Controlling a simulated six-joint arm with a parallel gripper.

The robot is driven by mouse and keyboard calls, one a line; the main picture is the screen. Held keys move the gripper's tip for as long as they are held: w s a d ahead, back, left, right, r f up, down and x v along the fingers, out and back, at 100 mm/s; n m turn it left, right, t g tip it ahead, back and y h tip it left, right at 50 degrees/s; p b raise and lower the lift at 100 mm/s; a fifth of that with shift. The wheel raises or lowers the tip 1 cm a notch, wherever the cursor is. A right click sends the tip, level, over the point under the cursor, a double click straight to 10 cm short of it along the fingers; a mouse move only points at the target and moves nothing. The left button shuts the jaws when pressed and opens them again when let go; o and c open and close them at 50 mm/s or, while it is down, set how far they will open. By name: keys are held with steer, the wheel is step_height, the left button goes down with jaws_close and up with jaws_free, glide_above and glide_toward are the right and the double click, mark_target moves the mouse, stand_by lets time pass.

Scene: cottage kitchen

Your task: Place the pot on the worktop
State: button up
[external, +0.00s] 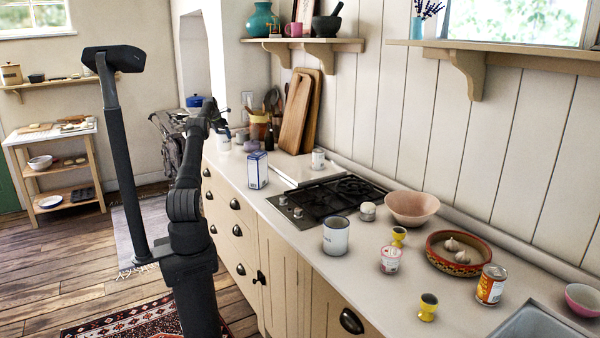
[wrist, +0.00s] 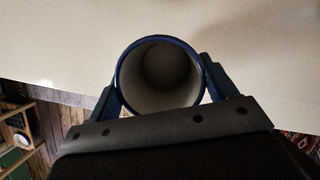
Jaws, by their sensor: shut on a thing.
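The pot (wrist: 160,72) is a round, open vessel with a blue rim and a pale inside. In the wrist view I look down into it and see nothing inside. My gripper (wrist: 160,88) is shut on it, with one blue finger against each side. In the external view my gripper (external: 219,118) is at the far left end of the worktop (external: 290,235).
A blue-and-white carton (external: 257,170), a hob (external: 328,198) and a white mug (external: 336,236) stand farther along the worktop. Jars (external: 241,138) and cutting boards (external: 297,113) are near my gripper. Clear worktop lies in front of the carton.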

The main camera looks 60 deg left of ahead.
mark_target(224, 140)
steer(key=shift+f, duration=2)
steer(key=shift+f, duration=0.15)
steer(key=o, duration=1.7)
steer(key=shift+c, duration=0.2)
steer(key=v, duration=1.2)
steer(key=shift+s, duration=0.1)
